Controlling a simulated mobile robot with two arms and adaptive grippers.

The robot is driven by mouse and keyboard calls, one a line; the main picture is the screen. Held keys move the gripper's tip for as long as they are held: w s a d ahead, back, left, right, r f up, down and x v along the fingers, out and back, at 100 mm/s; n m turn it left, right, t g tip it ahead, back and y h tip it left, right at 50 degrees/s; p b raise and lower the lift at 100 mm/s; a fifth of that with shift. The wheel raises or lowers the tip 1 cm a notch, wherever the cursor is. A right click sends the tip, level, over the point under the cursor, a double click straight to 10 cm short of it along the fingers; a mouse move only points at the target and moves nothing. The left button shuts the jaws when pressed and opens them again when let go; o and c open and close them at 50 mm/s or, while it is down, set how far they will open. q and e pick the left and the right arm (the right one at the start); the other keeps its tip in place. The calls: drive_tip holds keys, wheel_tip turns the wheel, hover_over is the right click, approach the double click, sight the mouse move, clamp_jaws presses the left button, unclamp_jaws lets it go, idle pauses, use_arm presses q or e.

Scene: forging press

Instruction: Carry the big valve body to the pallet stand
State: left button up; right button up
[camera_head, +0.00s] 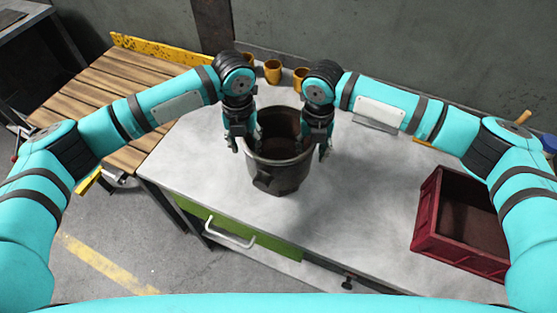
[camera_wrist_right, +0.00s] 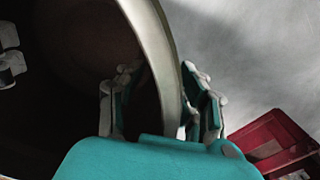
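The big valve body (camera_head: 278,178), a dark, hollow, pot-like casting, stands upright on the grey workbench. My right gripper (camera_head: 322,148) is at its right rim. In the right wrist view my right gripper (camera_wrist_right: 160,105) straddles the valve body's rim (camera_wrist_right: 165,60), one finger inside and one outside, with a gap showing on the inner side. My left gripper (camera_head: 246,143) is at the left rim; its fingers are too small and partly hidden to tell their grip. The pallet stand (camera_head: 95,83), with wooden slats and a yellow back edge, is left of the bench.
Several small orange-yellow cups (camera_head: 272,71) stand behind the valve body near the wall. A red crate (camera_head: 428,235) sits on the bench at right and also shows in the right wrist view (camera_wrist_right: 272,137). A green drawer (camera_head: 270,243) with a handle is at the bench front. The visible slats are clear.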

use_arm(q)
clamp_jaws()
use_arm(e)
clamp_jaws()
